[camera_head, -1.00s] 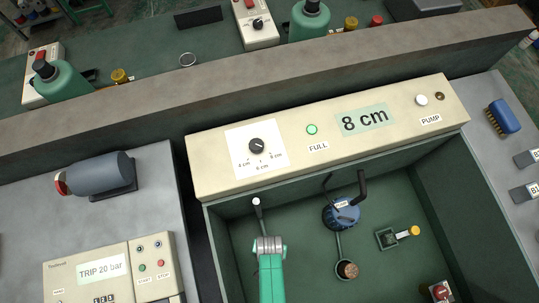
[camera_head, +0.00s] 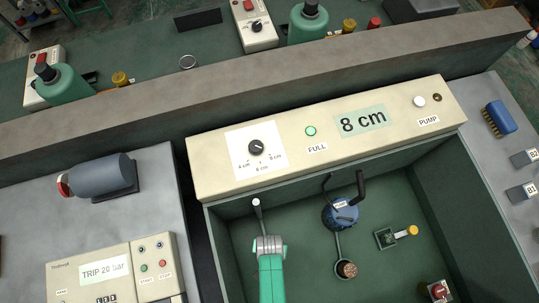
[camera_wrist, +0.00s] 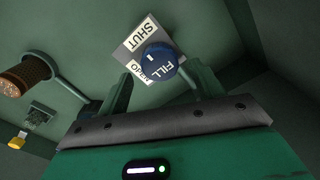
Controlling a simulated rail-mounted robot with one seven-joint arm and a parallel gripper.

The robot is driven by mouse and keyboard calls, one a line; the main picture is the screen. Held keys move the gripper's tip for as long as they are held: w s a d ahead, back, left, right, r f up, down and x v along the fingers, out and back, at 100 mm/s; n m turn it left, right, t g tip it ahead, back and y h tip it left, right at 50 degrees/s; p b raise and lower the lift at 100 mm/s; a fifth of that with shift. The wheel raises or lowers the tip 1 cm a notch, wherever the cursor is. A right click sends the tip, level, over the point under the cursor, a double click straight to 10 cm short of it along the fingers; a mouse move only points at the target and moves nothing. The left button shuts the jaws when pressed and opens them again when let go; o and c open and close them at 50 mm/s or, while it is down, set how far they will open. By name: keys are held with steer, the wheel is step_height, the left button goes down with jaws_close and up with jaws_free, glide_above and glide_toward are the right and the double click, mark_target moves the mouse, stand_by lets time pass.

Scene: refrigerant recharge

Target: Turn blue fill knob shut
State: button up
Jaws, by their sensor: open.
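My gripper (camera_wrist: 158,80) is open, with one dark green finger to each side of the knob's near edge. I see no clear contact. In the head view my gripper (camera_head: 269,246) reaches down into the left part of the green basin (camera_head: 455,195), and the fill knob is hidden there.
Right of my gripper in the basin are a blue round part (camera_head: 341,214) with a black handle, a brown-topped cylinder (camera_head: 346,269) and a yellow-ended fitting (camera_head: 413,231). A thin lever (camera_head: 257,205) stands close behind my gripper. The cream panel (camera_head: 215,175) reads 8 cm.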

step_height(320, 180, up, 6)
steer(key=shift+f+p, duration=0.2)
steer(key=shift+p, duration=0.6)
